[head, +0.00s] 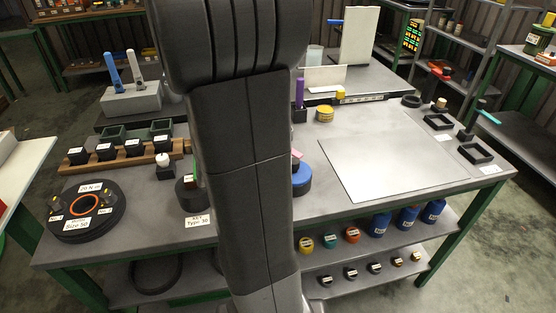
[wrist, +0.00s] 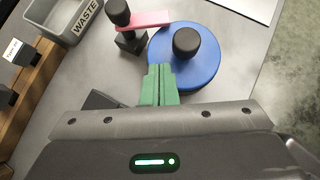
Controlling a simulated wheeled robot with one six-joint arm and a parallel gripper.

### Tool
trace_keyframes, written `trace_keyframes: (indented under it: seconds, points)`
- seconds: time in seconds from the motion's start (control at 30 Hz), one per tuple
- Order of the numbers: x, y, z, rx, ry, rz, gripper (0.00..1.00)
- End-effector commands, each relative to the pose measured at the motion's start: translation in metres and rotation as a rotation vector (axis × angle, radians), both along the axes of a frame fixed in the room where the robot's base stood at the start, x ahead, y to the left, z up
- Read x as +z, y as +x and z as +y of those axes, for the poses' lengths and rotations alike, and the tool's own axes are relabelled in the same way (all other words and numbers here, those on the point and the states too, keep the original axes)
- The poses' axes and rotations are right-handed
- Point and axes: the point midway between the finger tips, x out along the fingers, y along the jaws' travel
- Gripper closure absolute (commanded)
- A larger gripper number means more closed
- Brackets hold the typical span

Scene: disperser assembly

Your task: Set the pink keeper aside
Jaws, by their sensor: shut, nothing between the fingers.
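The pink keeper (wrist: 150,19) is a flat pink bar at the top of the wrist view. Its left end meets a small black post with a round knob (wrist: 119,13) on a black block (wrist: 131,42). Its right end is at the far edge of a blue disc (wrist: 210,62) with a black knob (wrist: 186,41); I cannot tell whether they touch. In the head view only a bit of the keeper (head: 296,154) shows beside my arm. My gripper (wrist: 160,72) has green fingers, shut and empty, over the near left edge of the disc, apart from the keeper.
A grey WASTE bin (wrist: 63,20) stands left of the keeper. A wooden rack (head: 125,158) with black blocks and a round black plate (head: 107,222) are on the left of the bench. A flat pale sheet (head: 390,160) covers the right; small parts stand beyond it.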

Motion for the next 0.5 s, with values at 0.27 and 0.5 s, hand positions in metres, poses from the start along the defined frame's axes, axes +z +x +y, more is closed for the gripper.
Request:
trace_keyframes:
  seconds: [0.27, 0.5]
  points:
    - [0.035, -0.022, 0.025, 0.004, 0.003, -0.001, 1.0]
    - [0.054, -0.036, 0.039, 0.002, 0.0, -0.001, 1.0]
